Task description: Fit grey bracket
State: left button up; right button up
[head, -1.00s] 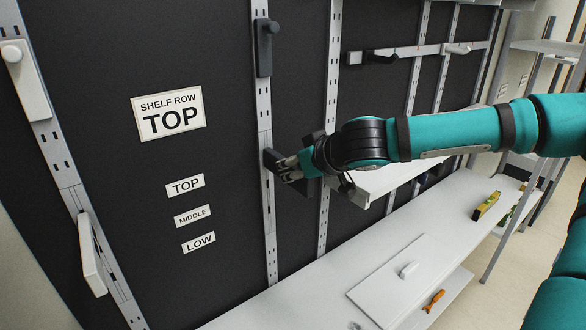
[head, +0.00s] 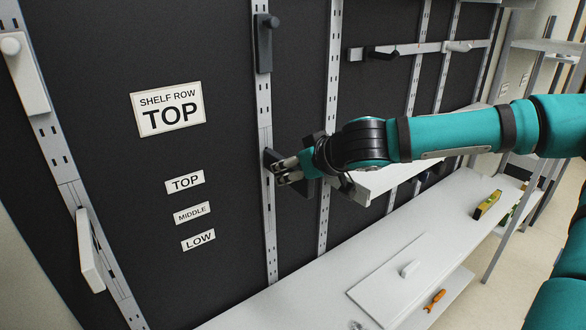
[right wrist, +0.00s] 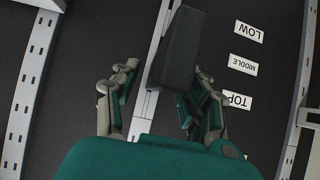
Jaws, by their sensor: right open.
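A dark grey bracket (head: 304,187) sits at the slotted rail in the middle, at my right gripper. It also shows in the right wrist view (right wrist: 179,48), standing out from the rail between and beyond the fingers. A second dark grey bracket (head: 264,44) is higher on the same rail. My left gripper is not in view.
White brackets (head: 27,75) (head: 90,255) are on the left rail. A sign (head: 168,111) reads SHELF ROW TOP, with TOP, MIDDLE and LOW labels below.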

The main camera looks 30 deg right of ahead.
jog(key=shift+s+d+r, duration=0.1)
jog(key=shift+s+r, duration=0.2)
jog(key=shift+s, duration=0.05)
jog(key=v, duration=1.1)
dwell(0.5)
